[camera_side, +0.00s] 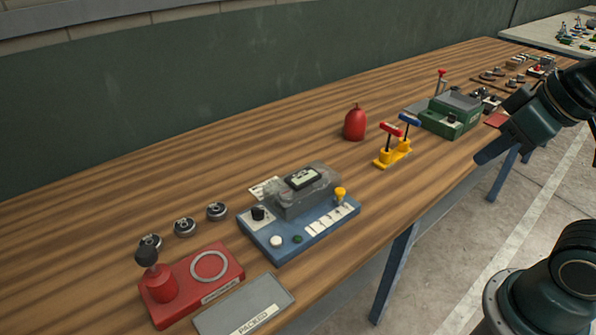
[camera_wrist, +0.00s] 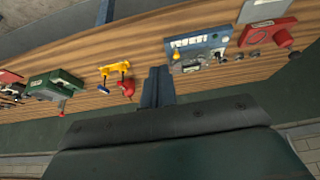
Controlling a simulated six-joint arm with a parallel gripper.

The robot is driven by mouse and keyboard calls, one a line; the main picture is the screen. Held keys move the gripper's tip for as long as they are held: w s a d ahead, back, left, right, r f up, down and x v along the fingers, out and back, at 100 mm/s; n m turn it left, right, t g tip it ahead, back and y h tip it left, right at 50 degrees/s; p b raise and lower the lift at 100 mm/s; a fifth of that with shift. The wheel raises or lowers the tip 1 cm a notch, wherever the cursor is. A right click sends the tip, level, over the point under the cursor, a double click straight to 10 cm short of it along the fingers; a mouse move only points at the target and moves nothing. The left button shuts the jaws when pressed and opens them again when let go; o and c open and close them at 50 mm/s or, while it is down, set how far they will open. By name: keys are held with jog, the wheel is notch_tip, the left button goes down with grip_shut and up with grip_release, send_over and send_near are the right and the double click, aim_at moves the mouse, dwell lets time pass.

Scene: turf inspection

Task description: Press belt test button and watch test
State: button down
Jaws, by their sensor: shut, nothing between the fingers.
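A blue test panel (camera_side: 300,228) lies on the bench in the side view. It carries a white round button (camera_side: 276,241), a green button (camera_side: 297,239), a black knob (camera_side: 258,213), a yellow knob (camera_side: 340,193) and several white labels too small to read. A clear cover (camera_side: 303,190) stands over its back part, with a dark display on top. I cannot tell which button is the belt test one. The panel (camera_wrist: 200,42) also shows in the wrist view. My gripper (camera_side: 482,158) is shut and empty, off the bench's front edge, well right of the panel; its fingers (camera_wrist: 157,74) show in the wrist view.
Left of the panel are a red base with a black knob (camera_side: 195,284), a grey PACKED plate (camera_side: 245,306) and three round discs (camera_side: 185,227). Right are a red rounded object (camera_side: 355,123), a yellow stand (camera_side: 393,154) and a green box (camera_side: 452,115). Bare bench lies between.

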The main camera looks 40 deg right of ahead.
jog(key=shift+w, duration=0.15)
dwell(0.6)
jog(key=m+t+y, duration=0.2)
jog(key=y, duration=0.3)
send_over(281, 245)
notch_tip(281, 245, down, 12)
jog(key=shift+d+f, duration=0.1)
jog(key=shift+f, duration=0.05)
jog(key=shift+f, duration=4.3)
jog(key=shift+f, duration=0.15)
jog(key=shift+f, duration=0.25)
